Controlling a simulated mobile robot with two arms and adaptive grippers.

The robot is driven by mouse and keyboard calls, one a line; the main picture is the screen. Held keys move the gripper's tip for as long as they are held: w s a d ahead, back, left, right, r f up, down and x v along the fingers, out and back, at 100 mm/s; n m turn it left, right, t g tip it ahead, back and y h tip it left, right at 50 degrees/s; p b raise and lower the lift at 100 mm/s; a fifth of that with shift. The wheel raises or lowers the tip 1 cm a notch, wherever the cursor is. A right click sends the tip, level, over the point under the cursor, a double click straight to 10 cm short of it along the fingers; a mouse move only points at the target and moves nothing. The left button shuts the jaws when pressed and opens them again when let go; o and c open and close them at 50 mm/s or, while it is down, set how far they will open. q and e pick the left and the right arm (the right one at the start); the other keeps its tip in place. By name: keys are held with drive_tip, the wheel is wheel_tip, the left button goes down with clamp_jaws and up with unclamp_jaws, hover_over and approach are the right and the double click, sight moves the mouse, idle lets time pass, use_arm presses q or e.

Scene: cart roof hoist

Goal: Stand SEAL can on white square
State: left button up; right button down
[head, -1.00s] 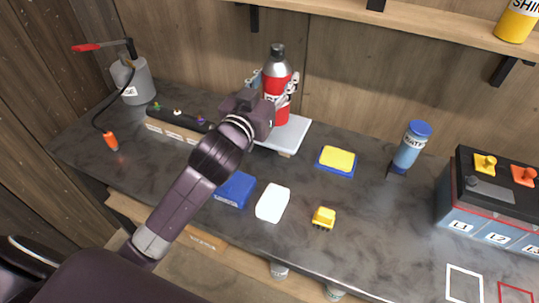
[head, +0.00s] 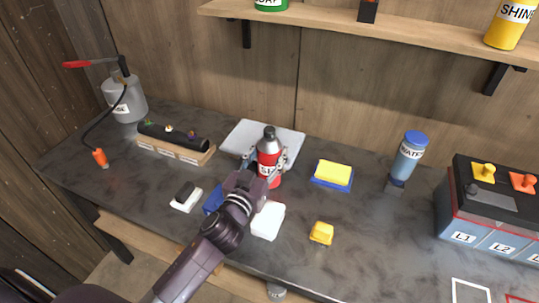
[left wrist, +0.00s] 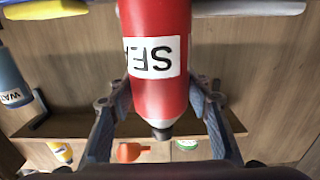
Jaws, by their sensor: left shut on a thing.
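The SEAL can (head: 268,150) is red with a grey shoulder, a dark cap and a white label. My left gripper (head: 268,163) is shut around it, one finger on each side, and holds it upright in front of the white tray (head: 292,139). In the left wrist view the SEAL can (left wrist: 158,85) sits between the left fingers (left wrist: 160,115), with its label upside down in the picture. Whether its bottom touches anything is hard to tell. The white square (head: 471,292) is an outline at the lower right of the bench, cut by the picture edge. My right gripper is not in view.
A white block (head: 268,221), a yellow piece (head: 321,233), a yellow sponge on a blue base (head: 333,174) and a WATER bottle (head: 409,158) stand between the can and the square. The L1–L3 battery (head: 487,205) is behind the square. A shelf (head: 400,30) overhangs the back.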

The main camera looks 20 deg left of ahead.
use_arm(q)
drive_tip(key=shift+f, duration=0.15)
drive_tip(key=shift+f, duration=0.15)
drive_tip(key=o, duration=1.4)
